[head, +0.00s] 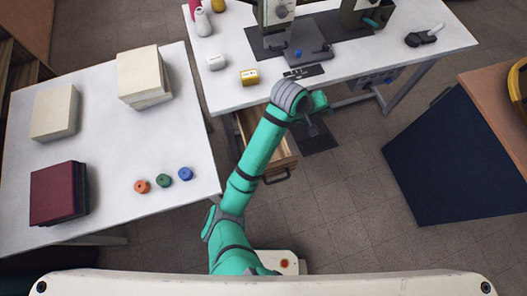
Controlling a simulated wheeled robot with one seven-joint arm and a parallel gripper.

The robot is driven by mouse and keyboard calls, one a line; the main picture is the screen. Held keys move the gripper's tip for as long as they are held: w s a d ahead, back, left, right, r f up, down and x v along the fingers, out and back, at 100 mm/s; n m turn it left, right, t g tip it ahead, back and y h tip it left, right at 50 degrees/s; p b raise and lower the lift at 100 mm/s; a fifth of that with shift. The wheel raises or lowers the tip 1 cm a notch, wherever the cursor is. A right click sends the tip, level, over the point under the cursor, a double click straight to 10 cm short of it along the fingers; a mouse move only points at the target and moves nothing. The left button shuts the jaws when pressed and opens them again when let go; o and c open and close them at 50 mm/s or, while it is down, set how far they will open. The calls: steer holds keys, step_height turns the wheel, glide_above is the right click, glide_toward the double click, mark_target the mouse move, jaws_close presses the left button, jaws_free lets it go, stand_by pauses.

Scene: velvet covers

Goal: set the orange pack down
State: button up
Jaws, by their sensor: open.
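An open wooden drawer (281,160) lies under the table, left of my gripper and partly hidden behind my arm.
The left table (112,130) holds cream stacks, dark red covers (58,193) and orange, green and blue spools. A navy panel (455,160) stands at right.

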steer(key=d+r+n+t+h, duration=0.2)
steer(key=d+r+t+h, duration=0.3)
steer(key=d, duration=0.4)
steer(key=s+a+f+n+t+y, duration=0.1)
steer(key=s+a+f+t+y, duration=0.25)
steer(key=s+a, duration=0.45)
steer(key=s+a+f+n+t+y, duration=0.1)
steer(key=s+a+f+t+y, duration=0.15)
steer(key=s+a+y, duration=0.55)
steer(key=s+a+r+m, duration=0.2)
steer(key=s+a, duration=0.3)
steer(key=s, duration=0.3)
steer(key=s+a+r+m+t+h, duration=0.1)
steer(key=s+a+r+m, duration=0.2)
steer(key=s, duration=0.6)
steer(key=shift+a+m, duration=0.8)
steer(key=shift+a, duration=0.35)
